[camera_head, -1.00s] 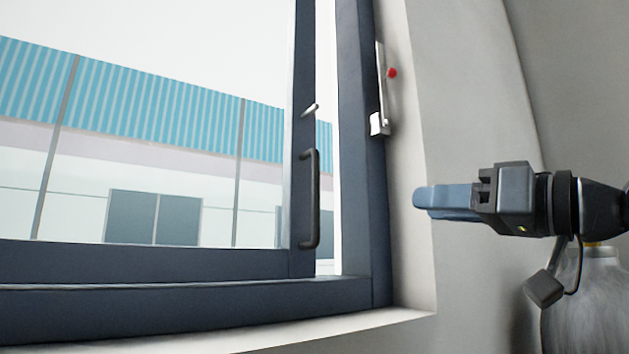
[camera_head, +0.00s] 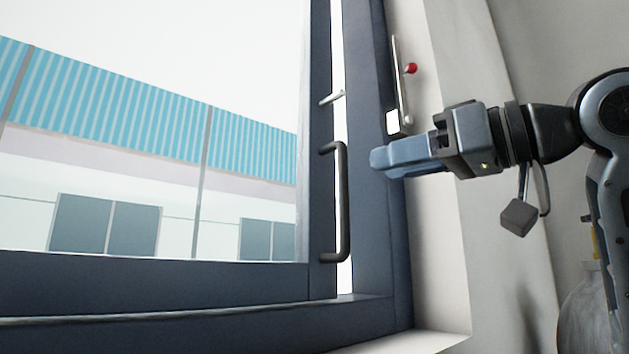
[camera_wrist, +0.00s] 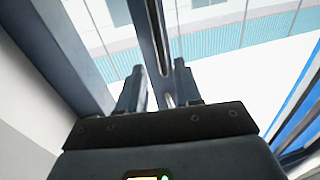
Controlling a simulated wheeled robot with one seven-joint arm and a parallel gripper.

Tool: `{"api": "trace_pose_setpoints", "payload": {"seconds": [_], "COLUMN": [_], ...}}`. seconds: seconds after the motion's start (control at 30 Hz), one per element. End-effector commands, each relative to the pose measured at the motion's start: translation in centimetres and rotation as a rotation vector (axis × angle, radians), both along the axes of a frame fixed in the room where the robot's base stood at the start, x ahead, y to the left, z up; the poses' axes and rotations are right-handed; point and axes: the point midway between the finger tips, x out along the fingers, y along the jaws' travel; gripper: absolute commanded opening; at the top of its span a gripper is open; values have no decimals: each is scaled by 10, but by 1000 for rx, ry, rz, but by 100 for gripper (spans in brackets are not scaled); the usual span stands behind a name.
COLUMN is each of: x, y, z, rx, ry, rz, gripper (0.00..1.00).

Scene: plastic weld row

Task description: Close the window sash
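The window sash (camera_head: 318,205) is a dark blue frame around glass. A bright strip shows between its right stile and the fixed window frame (camera_head: 368,210), so it stands ajar. A black D-shaped pull handle (camera_head: 345,205) and a small silver lever (camera_head: 332,97) are on the stile. My gripper (camera_head: 382,162) is right of the handle, apart from it, pointing left in front of the fixed frame. In the wrist view my gripper (camera_wrist: 158,85) has its two fingers apart with nothing held. The sash stile (camera_wrist: 146,30) shows beyond them.
A silver bracket (camera_head: 398,90) with a red knob (camera_head: 411,68) is on the frame's right side, just above my gripper. The pale wall reveal (camera_head: 435,240) and sill (camera_head: 440,341) border the window. A grey rounded vessel (camera_head: 588,315) stands at lower right.

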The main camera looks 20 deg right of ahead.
Motion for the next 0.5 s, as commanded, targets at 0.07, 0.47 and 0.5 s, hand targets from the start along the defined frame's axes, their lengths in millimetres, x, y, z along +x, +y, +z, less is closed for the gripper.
{"api": "trace_pose_setpoints", "payload": {"seconds": [0.07, 0.47, 0.5], "x": [1, 46, 51], "y": [1, 27, 29], "z": [1, 2, 2], "rx": [-1, -2, -2], "ry": [0, 2, 2], "rz": [-1, 2, 1], "gripper": [34, 34, 34]}}
